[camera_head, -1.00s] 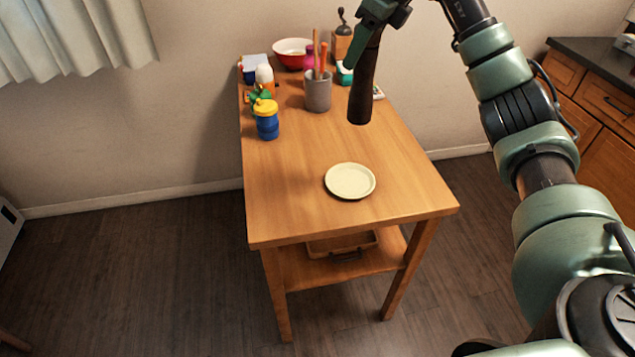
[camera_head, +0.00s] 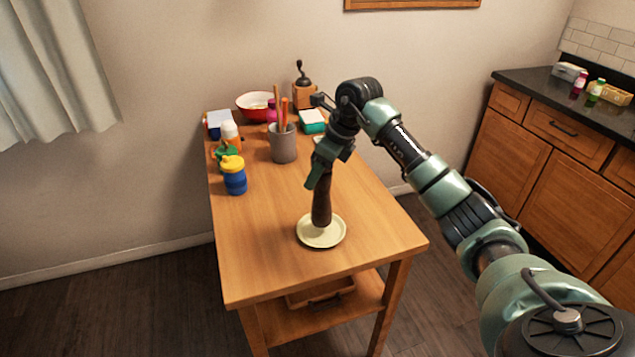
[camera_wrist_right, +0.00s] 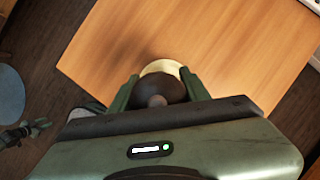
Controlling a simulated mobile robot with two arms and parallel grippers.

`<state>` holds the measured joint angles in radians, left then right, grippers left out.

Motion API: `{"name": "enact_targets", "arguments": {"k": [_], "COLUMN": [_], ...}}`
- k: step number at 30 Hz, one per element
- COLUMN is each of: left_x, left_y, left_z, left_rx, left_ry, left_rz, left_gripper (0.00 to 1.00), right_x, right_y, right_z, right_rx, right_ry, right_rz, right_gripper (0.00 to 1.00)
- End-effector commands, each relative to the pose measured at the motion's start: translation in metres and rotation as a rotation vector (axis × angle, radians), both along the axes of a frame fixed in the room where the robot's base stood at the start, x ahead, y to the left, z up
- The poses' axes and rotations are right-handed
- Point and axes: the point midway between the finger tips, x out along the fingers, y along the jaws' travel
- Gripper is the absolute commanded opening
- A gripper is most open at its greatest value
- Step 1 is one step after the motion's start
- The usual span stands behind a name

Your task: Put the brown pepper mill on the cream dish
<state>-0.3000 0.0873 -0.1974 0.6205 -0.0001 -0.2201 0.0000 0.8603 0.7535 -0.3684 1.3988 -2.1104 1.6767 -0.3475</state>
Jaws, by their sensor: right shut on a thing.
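The brown pepper mill (camera_head: 322,208) is upright in my right gripper (camera_head: 322,178), which is shut on its upper part. The mill's lower end is over the cream dish (camera_head: 338,238) near the table's front; I cannot tell for sure whether it touches the dish. In the right wrist view the mill's dark top (camera_wrist_right: 160,90) sits between the two fingers (camera_wrist_right: 158,92), and part of the cream dish (camera_wrist_right: 160,67) shows behind it.
On the wooden table (camera_head: 270,255) stand a blue cup with a yellow lid (camera_head: 233,176), a grey utensil holder (camera_head: 284,146), a red bowl (camera_head: 254,102) and a coffee grinder (camera_head: 304,90). The table around the dish is clear.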

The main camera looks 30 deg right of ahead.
Motion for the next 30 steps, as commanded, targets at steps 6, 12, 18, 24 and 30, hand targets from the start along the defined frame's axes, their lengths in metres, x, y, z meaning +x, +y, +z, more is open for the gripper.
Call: {"name": "enact_targets", "arguments": {"k": [6, 12, 18, 24, 30], "left_x": [0.000, 0.000, -0.001, -0.001, -0.001], "left_y": [-0.004, -0.008, -0.010, -0.010, -0.009], "left_z": [0.008, 0.008, 0.004, 0.006, 0.007], "left_rx": [-0.004, -0.009, -0.011, -0.011, -0.010], "left_ry": [0.001, 0.001, 0.000, 0.001, 0.001], "left_rz": [0.002, 0.002, 0.001, 0.000, -0.001], "left_gripper": [0.36, 0.36, 0.36, 0.36, 0.36], "right_x": [0.000, 0.000, 0.000, 0.000, 0.000], "right_y": [0.001, 0.000, 0.000, 0.001, 0.001], "right_z": [-0.029, -0.034, -0.038, -0.037, -0.035], "right_rx": [0.003, 0.001, 0.001, 0.001, 0.001], "right_ry": [0.002, -0.002, -0.002, 0.000, 0.000], "right_rz": [0.001, 0.001, 0.000, 0.000, 0.000], "right_gripper": [0.00, 0.00, 0.00, 0.68, 0.68]}}
